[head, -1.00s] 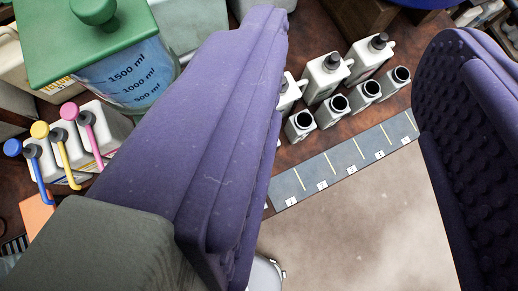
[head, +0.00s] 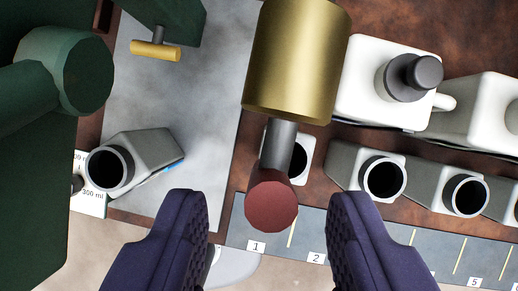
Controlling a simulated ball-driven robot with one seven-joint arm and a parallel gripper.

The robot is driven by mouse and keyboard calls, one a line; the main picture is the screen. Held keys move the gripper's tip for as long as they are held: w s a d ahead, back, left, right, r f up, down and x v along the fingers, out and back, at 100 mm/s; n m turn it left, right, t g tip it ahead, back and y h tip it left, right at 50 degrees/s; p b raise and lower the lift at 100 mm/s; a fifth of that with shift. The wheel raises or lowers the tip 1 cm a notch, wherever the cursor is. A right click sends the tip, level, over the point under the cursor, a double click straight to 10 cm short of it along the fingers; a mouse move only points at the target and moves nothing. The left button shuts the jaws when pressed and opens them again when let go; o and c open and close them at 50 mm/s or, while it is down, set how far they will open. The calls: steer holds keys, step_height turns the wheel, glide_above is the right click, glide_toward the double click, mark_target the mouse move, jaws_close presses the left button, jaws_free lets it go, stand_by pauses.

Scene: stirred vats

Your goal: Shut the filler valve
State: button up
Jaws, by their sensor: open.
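A brass cylinder (head: 297,55) with a grey stem (head: 279,146) and a dark red round knob (head: 270,202) hangs into view at the top centre. It may be part of the filler valve; I cannot tell for certain. A small yellow crossbar (head: 155,51) on a short stem sits at the upper left, on a dark green body (head: 185,15). My gripper (head: 268,208) is open, with purple padded fingers at the bottom. The red knob appears between the fingertips in the picture; no contact is visible, and the depth gap is unclear.
A large dark green body (head: 35,190) fills the left edge. A tilted grey open-necked bottle (head: 155,153) is at left on a pale surface (head: 205,100). White capped jugs (head: 365,85) and grey open bottles (head: 352,167) stand at right, behind a numbered strip (head: 306,228).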

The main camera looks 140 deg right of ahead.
mark_target(270, 197)
steer(key=x, duration=0.3)
steer(key=shift+w+f+b, duration=0.1)
steer(key=shift+f+b, duration=0.25)
